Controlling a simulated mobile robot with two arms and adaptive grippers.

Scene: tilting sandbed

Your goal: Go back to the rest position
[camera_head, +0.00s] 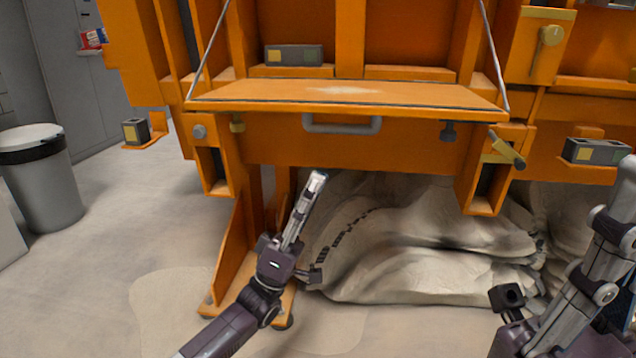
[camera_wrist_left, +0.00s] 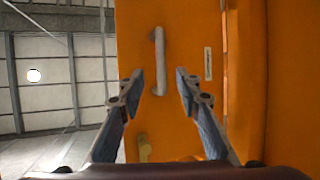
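My left gripper (camera_head: 317,180) points up in front of the orange sandbed frame, below its tilted front panel (camera_head: 450,98). The left wrist view shows its two fingers (camera_wrist_left: 160,88) spread apart with nothing between them. A grey handle (camera_head: 342,125) is on the orange front below the panel. It also shows in the left wrist view (camera_wrist_left: 159,60), beyond the open fingers, and the gripper is apart from it. Part of my right arm and gripper shows at the lower right of the head view, cut off by the edge, so its opening cannot be told.
A crumpled pale sheet (camera_head: 400,270) lies beneath the frame. An orange leg (camera_head: 232,262) with feet stands left of my left gripper. A grey bin (camera_head: 42,180) stands at the far left.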

